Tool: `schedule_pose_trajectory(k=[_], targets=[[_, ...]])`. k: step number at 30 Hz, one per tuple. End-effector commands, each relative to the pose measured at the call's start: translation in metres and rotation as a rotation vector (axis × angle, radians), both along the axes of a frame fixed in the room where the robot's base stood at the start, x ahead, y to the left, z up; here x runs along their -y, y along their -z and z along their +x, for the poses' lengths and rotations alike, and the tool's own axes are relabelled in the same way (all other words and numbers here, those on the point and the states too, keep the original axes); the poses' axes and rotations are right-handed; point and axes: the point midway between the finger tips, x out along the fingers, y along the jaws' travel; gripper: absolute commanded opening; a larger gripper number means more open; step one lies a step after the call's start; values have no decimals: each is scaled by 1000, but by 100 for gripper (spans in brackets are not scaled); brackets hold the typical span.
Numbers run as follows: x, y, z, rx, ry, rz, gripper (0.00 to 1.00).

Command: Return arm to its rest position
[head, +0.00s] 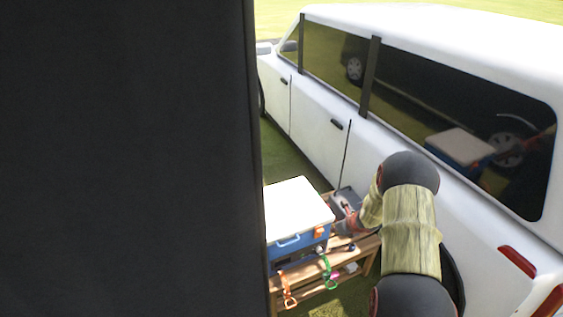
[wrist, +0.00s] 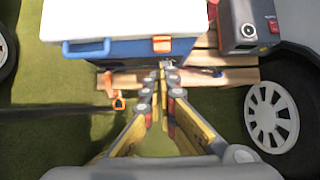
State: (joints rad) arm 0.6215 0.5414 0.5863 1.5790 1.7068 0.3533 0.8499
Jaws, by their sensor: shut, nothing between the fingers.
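My gripper (wrist: 164,72) shows in the wrist view with its two fingers brought together at the tips and nothing between them. The tips are in front of the blue cooler (wrist: 128,51) with a white lid, over the front of the wooden bench. I cannot tell whether they touch anything.
The cooler (head: 284,242) stands on a slatted wooden bench (head: 310,268) with orange and green straps (head: 327,272) hanging in front. A grey box (wrist: 248,25) sits beside it. A white car (head: 318,125) stands close behind. A dark panel blocks the head view's left.

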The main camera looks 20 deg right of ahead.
Motion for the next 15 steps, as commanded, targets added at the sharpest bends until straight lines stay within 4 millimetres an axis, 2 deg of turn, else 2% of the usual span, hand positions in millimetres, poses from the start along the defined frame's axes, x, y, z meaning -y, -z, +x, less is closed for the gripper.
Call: schedule_pose_trajectory(k=[5, 8, 12, 15], targets=[[-1, 0, 0, 3, -23, -13, 0], [-9, -2, 2, 16, -130, -46, 0], [-53, 10, -27, -1, -433, -91, 0], [-79, -7, -46, 10, -664, -139, 0]])
